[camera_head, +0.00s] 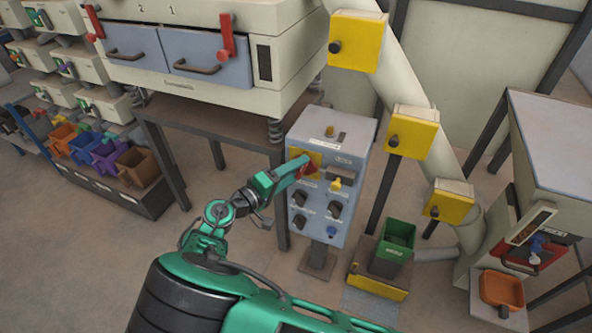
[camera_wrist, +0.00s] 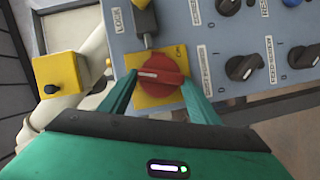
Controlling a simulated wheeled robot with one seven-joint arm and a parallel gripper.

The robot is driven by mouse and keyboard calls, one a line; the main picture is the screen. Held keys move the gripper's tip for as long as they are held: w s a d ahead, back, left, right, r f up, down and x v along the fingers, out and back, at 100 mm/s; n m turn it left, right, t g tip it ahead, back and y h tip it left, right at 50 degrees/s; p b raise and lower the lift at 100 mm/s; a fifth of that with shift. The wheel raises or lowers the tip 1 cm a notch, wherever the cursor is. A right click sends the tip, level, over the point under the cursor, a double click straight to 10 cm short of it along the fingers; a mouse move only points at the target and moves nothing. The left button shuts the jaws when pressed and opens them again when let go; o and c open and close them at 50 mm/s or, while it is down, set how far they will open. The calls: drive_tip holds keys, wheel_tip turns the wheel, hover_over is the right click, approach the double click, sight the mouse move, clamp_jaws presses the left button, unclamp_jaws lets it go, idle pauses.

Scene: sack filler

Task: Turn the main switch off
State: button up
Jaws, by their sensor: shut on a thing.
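The main switch is a red rotary knob (camera_wrist: 160,77) on a yellow square plate (camera_wrist: 141,98), mounted on a grey control panel (camera_wrist: 217,22). In the head view the red knob (camera_head: 307,171) sits at the top left of the panel face (camera_head: 335,240). My gripper (camera_wrist: 158,88) is shut on the knob, one green finger on each side of it. It also shows in the head view (camera_head: 303,174), reaching the panel from the left. A white mark on the knob points left in the wrist view. Part of the knob is hidden by my gripper.
Several black knobs (camera_head: 335,210) and a blue one (camera_head: 331,231) are on the same panel. Yellow boxes (camera_head: 413,132) line a slanted pipe at the right. A green bin (camera_head: 396,243) stands beside the panel. A machine on a table (camera_head: 215,125) is behind my arm.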

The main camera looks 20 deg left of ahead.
drive_tip(key=shift+s+a+f+n+t+h, duration=0.15)
drive_tip(key=shift+f+n+t, duration=0.1)
drive_tip(key=shift+n, duration=0.5)
drive_tip(key=shift+w+a+f+n+t+h, duration=0.15)
drive_tip(key=shift+n+t, duration=0.1)
drive_tip(key=shift+n, duration=0.5)
drive_tip(key=shift+s+d, duration=0.1)
drive_tip(key=o, duration=1)
drive_tip(key=shift+o, duration=0.2)
drive_tip(key=v, duration=1)
drive_tip(key=shift+s+a, duration=0.2)
drive_tip(key=shift+s, duration=0.05)
drive_tip(key=shift+f, duration=0.15)
